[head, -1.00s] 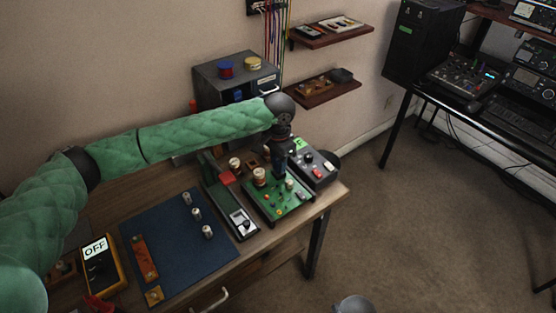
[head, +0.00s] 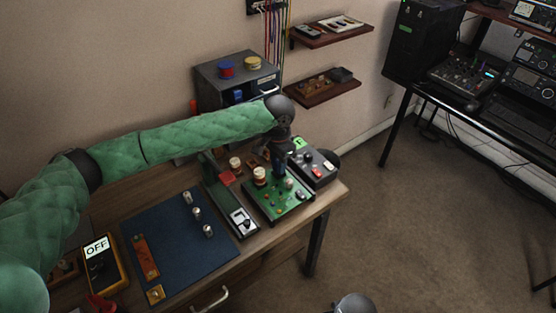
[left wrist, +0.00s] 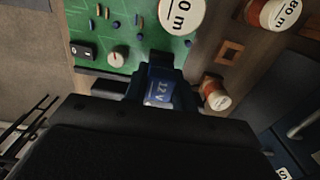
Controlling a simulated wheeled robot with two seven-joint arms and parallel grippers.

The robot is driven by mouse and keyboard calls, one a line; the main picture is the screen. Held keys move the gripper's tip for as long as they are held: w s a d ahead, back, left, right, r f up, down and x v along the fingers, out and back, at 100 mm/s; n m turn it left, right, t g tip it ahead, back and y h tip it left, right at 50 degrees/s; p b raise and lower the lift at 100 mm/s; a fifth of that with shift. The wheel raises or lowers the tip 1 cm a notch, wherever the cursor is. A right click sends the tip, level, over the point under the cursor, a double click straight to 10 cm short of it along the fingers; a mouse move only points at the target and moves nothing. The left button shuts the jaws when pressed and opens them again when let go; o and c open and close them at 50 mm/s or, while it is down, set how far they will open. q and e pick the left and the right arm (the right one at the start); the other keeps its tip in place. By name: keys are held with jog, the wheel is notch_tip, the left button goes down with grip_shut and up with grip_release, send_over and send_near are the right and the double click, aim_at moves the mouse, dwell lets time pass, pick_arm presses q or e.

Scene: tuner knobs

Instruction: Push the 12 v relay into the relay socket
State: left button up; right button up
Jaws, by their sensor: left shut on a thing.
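The 12 v relay is a small blue block (left wrist: 158,92) with "12 V" on its pale face, seen in the left wrist view. My left gripper (left wrist: 160,100) is shut on it. In the head view my left gripper (head: 280,172) points down over the far part of the green circuit board (head: 268,209), which also shows in the left wrist view (left wrist: 104,25). The relay is at the board's edge in the wrist picture. The gripper and relay hide what lies beneath them, so I cannot make out the relay socket or whether the relay touches it. My right gripper is not in view.
Copper coils (head: 260,176) stand on and beside the board. A black box with knobs (head: 315,168) is close on its right, and a grey-green device (head: 243,222) on its left. A blue mat (head: 170,240) with several metal knobs lies further left.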

pick_arm(q)
jog(key=shift+f+p, duration=0.4)
jog(key=shift+p, duration=0.05)
dwell(1.0)
jog(key=o, duration=1.1)
jog(key=shift+c, duration=0.2)
jog(key=shift+r, duration=0.1)
